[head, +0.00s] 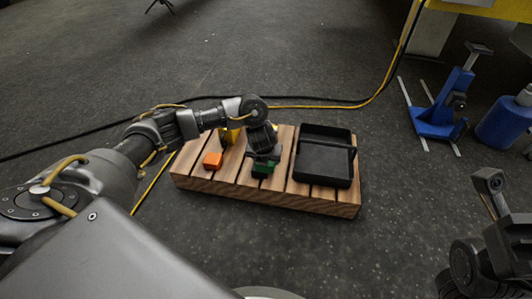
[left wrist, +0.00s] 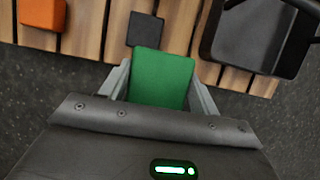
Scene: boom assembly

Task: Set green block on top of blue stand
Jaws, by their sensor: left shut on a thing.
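In the left wrist view the green block (left wrist: 162,78) sits between the two grey fingers. I cannot tell whether it touches the slats or is slightly above them. The blue stand (head: 443,105) is on the floor at the right, away from the platform. Part of my right arm shows at the lower right, but its fingers do not show.
The wooden platform (head: 230,185) also bears an orange block (head: 212,160), a yellow object (head: 229,136) and a black tray (head: 324,160). A dark square (left wrist: 145,29) lies beyond the green block. A blue canister (head: 503,122) stands beside the stand. Cables (head: 350,104) cross the floor behind the platform.

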